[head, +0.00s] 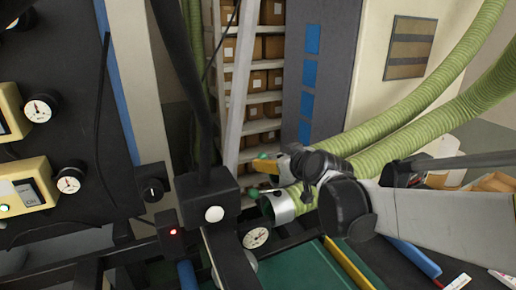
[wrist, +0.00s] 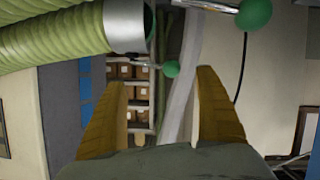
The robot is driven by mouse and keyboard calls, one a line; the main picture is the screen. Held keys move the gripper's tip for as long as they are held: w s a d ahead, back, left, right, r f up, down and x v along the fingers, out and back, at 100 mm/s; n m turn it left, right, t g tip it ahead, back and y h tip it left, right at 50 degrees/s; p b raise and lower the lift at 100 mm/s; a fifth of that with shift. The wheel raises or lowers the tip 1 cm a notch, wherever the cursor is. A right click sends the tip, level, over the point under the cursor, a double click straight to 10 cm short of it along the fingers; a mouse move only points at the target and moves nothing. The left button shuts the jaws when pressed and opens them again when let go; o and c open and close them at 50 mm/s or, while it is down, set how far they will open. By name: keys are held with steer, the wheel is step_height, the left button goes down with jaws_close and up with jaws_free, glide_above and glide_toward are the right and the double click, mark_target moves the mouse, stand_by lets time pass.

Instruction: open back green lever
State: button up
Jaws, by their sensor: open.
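Two green ball knobs of levers show in the wrist view. The smaller one (wrist: 171,69) sits on a thin rod beside a metal hose collar (wrist: 125,25), in the gap between my fingertips in the picture. The larger one (wrist: 254,14) is at the upper right, beyond my right finger. I cannot tell for sure which is the back lever. My gripper (wrist: 161,80) is open and empty, with yellow-brown fingers. In the head view my gripper (head: 262,179) is close to the collar (head: 283,205), with one green knob (head: 263,155) by its upper fingertip. I cannot see contact.
Thick green hoses (head: 405,130) run to the upper right behind my arm. A black post with a block (head: 207,195) stands left of my gripper. A round gauge (head: 256,238) is just below. A dark panel with gauges (head: 60,120) fills the left. Shelves with boxes (head: 262,80) stand behind.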

mark_target(268, 156)
steer(key=x, duration=0.6)
steer(key=shift+s+a, duration=0.1)
steer(key=shift+s+a+r, duration=0.1)
steer(key=c, duration=1.7)
steer(key=shift+o, duration=0.2)
